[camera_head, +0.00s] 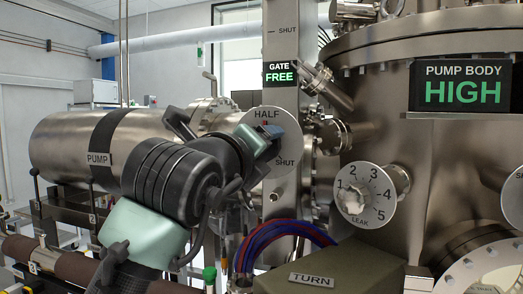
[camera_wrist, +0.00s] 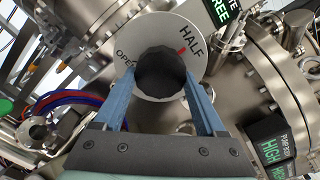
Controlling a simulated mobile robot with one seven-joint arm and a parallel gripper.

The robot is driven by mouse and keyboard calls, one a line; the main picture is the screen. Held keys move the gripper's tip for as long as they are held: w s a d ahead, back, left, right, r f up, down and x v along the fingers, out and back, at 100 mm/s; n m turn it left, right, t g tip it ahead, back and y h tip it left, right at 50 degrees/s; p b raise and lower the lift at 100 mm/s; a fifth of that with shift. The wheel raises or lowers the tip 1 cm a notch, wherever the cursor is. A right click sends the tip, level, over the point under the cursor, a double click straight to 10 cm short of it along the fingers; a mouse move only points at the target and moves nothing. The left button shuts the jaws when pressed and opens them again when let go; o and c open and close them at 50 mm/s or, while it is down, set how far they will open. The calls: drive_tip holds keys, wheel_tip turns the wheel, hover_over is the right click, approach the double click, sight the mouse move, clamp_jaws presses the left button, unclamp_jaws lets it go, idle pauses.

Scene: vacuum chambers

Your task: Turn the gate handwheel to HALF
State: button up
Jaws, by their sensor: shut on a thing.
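The gate handwheel (camera_wrist: 161,74) is a dark, ridged knob in front of a round pale dial plate (camera_wrist: 148,35). The plate reads HALF at upper right and OPEN at left in the wrist view. A red mark (camera_wrist: 181,51) at the knob's edge points toward HALF. My gripper (camera_wrist: 160,80) is shut on the handwheel, with one blue finger on each side. In the head view the dial plate (camera_head: 270,168) shows HALF at top and SHUT at lower right. My gripper (camera_head: 266,142) hides most of the handwheel there.
A sign (camera_head: 280,73) above the dial reads GATE FREE. A display (camera_head: 463,84) on the steel chamber reads PUMP BODY HIGH. A leak dial (camera_head: 377,212) sits to the right. A box labelled TURN (camera_head: 340,268) is in front, with red and blue hoses (camera_head: 270,235) beside it.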

drive_tip(key=shift+f+m, duration=0.1)
drive_tip(key=shift+m, duration=0.2)
drive_tip(key=o, duration=1.3)
drive_tip(key=b+v, duration=0.3)
drive_tip(key=v, duration=1)
drive_tip(key=shift+b, duration=0.3)
